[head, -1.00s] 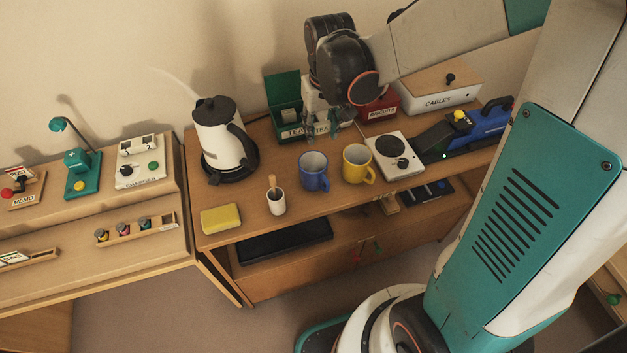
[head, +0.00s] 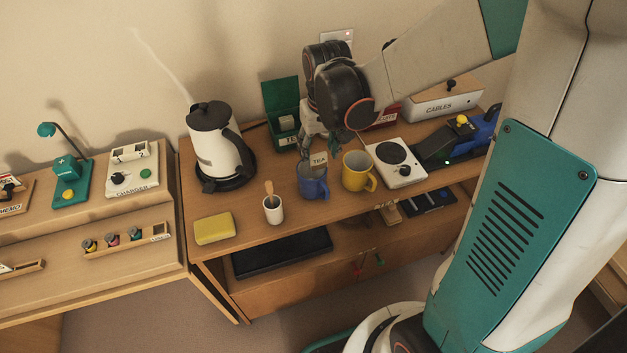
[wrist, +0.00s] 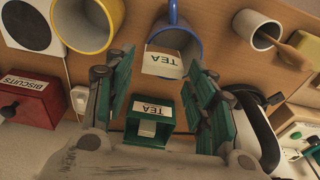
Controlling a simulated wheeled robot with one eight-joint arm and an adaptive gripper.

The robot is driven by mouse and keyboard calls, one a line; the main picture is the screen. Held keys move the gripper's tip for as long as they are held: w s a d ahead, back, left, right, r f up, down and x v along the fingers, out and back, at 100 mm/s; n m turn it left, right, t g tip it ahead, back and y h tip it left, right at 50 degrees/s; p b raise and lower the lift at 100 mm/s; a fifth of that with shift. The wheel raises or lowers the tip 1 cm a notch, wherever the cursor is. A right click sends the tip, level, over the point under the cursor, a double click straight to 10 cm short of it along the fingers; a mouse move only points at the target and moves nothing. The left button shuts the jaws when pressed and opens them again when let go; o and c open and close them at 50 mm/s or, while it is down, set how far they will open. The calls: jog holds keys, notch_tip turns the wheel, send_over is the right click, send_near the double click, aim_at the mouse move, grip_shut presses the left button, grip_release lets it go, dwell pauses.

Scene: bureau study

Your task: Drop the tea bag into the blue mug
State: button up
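The blue mug (head: 313,185) stands on the sideboard, left of the yellow mug. The tea bag (head: 319,159), with its TEA label, is at the blue mug's mouth in the head view. In the wrist view the tea bag (wrist: 163,65) overlaps the opening of the blue mug (wrist: 174,38); how much of it is inside I cannot tell. My gripper (head: 318,150) is just above the mug. In the wrist view my gripper (wrist: 161,75) has its fingers apart, with gaps on both sides of the tea bag.
The yellow mug (head: 357,170) is close on the right. A small cup (head: 273,212) with a wooden stick and a kettle (head: 216,145) stand to the left. The open green tea box (head: 282,105) is behind; a hot plate (head: 397,168) is to the right.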

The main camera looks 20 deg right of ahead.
dwell(0.3)
notch_tip(320, 180, up, 12)
jog(key=s, duration=0.1)
jog(key=shift+s, duration=0.35)
dwell(0.4)
jog(key=s+r+t, duration=0.1)
jog(key=s+t, duration=0.4)
jog(key=s, duration=0.8)
jog(key=shift+s+r+t, duration=0.15)
jog(key=shift+t, duration=0.25)
dwell(1.2)
